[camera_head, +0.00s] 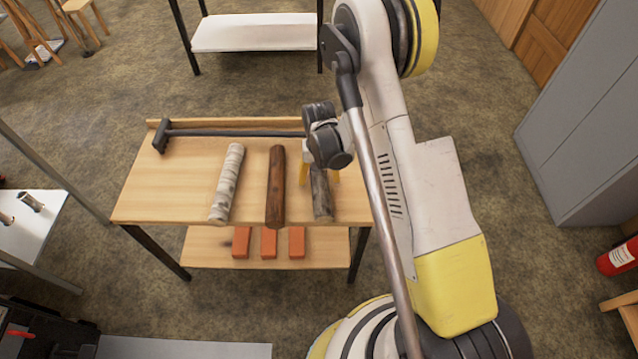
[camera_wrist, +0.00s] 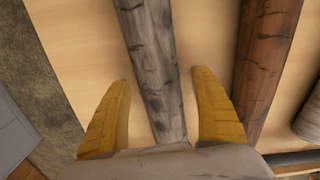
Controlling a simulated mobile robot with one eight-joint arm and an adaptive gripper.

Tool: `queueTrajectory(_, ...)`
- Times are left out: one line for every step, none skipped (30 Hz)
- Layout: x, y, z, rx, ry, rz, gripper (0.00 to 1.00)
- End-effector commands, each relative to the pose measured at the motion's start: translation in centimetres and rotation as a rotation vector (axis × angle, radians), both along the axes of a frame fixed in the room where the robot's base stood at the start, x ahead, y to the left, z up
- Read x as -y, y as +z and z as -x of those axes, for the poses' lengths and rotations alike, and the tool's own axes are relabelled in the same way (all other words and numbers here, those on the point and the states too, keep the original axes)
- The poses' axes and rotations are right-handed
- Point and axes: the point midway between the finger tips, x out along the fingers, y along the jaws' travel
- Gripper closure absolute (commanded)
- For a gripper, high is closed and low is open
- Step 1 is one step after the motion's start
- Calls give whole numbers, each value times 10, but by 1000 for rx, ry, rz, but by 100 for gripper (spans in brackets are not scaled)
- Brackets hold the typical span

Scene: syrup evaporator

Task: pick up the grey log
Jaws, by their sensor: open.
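The grey log (camera_head: 321,196) lies on the wooden table at the right of three logs in the head view, partly hidden by my arm. In the wrist view the grey log (camera_wrist: 155,70) runs between the two yellow fingers of my gripper (camera_wrist: 160,100). The fingers are open, one on each side of the log, with a gap to it on both sides. In the head view my gripper (camera_head: 322,177) is over the far half of the log, mostly hidden behind the wrist.
A brown log (camera_head: 275,190) lies close beside the grey one, and a white birch log (camera_head: 227,184) lies farther left. A long-handled tool (camera_head: 230,133) lies along the table's back edge. Orange bricks (camera_head: 268,243) sit on the shelf below. The table's (camera_head: 165,190) left part is clear.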

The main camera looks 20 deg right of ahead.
Motion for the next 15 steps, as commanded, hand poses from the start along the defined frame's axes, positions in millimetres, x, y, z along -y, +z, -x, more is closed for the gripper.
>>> queueTrajectory(0, -6, 0, 0, 0, 0, 25)
queueTrajectory(0, -6, 0, 0, 0, 0, 25)
queueTrajectory(0, -6, 0, 0, 0, 0, 25)
queueTrajectory(0, -5, 0, 0, 0, 0, 25)
queueTrajectory(0, -5, 0, 0, 0, 0, 25)
queueTrajectory(0, -4, 0, 0, 0, 0, 25)
queueTrajectory(0, -4, 0, 0, 0, 0, 25)
queueTrajectory(0, -4, 0, 0, 0, 0, 30)
queueTrajectory(0, -4, 0, 0, 0, 0, 42)
queueTrajectory(0, -4, 0, 0, 0, 0, 51)
queueTrajectory(0, -4, 0, 0, 0, 0, 61)
queueTrajectory(0, -4, 0, 0, 0, 0, 73)
queueTrajectory(0, -4, 0, 0, 0, 0, 82)
queueTrajectory(0, -4, 0, 0, 0, 0, 91)
queueTrajectory(0, -4, 0, 0, 0, 0, 97)
